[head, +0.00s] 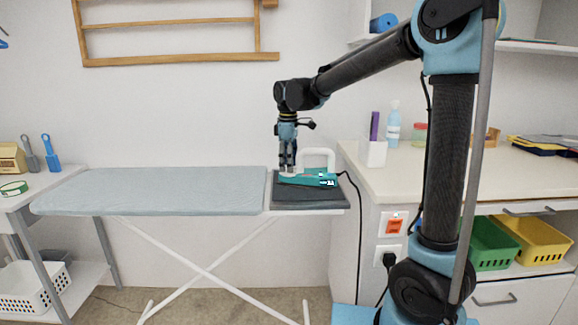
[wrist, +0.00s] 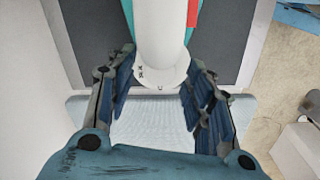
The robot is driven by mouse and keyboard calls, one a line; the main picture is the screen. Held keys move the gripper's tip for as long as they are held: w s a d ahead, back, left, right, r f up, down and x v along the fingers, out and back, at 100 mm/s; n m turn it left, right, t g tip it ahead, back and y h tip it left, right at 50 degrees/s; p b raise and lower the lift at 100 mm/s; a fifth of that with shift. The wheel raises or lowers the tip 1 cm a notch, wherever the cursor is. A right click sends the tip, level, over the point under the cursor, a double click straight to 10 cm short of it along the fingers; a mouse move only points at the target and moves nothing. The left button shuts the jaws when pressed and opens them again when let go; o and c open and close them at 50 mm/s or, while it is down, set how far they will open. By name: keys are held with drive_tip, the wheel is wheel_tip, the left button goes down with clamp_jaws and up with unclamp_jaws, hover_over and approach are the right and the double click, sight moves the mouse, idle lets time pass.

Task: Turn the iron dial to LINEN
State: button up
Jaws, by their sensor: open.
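The iron (head: 308,180) has a teal body and a white handle, and lies on a dark rest pad (head: 310,197) at the right end of the ironing board. In the wrist view, its white handle (wrist: 160,30) runs down from the top edge. A white round dial (wrist: 162,77) with small dark marks shows at the handle's lower end; I cannot read its setting. My gripper (head: 287,169) points down over the left end of the iron. In the wrist view, my gripper (wrist: 160,82) is open, with one finger on each side of the dial. Contact cannot be told.
The ironing board (head: 150,192) extends left with its top clear. A black cord runs from the iron to a wall outlet (head: 389,254). A counter (head: 430,172) on the right holds a spray bottle (head: 393,125) and a white holder (head: 372,153). A side table stands at left.

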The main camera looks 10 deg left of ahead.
wheel_tip(320, 180, up, 11)
drive_tip(key=shift+r, duration=0.15)
idle(0.4)
